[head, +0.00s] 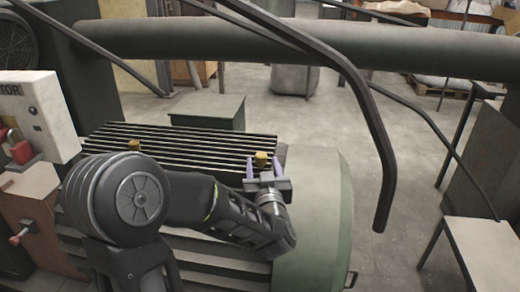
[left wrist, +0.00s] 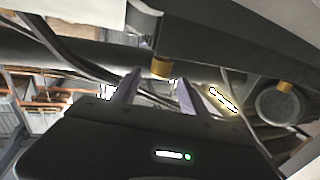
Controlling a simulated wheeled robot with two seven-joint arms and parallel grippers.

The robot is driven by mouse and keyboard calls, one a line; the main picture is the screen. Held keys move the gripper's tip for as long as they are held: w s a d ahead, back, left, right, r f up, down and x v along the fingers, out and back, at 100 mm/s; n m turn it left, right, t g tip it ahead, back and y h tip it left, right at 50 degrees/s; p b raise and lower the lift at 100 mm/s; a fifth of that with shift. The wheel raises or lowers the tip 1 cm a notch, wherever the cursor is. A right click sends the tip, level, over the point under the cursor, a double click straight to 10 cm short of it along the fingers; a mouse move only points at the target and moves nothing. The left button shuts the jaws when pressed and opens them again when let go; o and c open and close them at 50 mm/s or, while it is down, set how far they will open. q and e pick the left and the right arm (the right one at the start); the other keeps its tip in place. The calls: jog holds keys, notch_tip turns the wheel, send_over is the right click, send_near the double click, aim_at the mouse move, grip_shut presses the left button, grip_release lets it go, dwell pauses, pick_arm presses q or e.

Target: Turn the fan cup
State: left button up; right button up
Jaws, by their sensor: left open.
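Two small brass-yellow cups stand on top of the finned motor (head: 165,138). The one near the rounded green end cover (head: 325,215), which I take as the fan cup (head: 262,157), is by my left gripper (head: 263,165). The other cup (head: 134,145) stands farther left. My left gripper is open, its two purple fingers on either side of the fan cup in the head view. In the left wrist view the fan cup (left wrist: 161,67) shows between the fingertips of the left gripper (left wrist: 158,78); contact cannot be told. My right gripper is not in view.
A thick green pipe (head: 270,40) runs across behind the motor. A bent dark bar (head: 360,90) hangs down to the right of it. A white control box with red parts (head: 45,115) stands at left. Open floor (head: 400,170) lies at right, before a small table (head: 485,250).

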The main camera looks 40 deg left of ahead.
aim_at(260, 153)
pick_arm(q)
jog(key=shift+x, duration=3.95)
grip_shut()
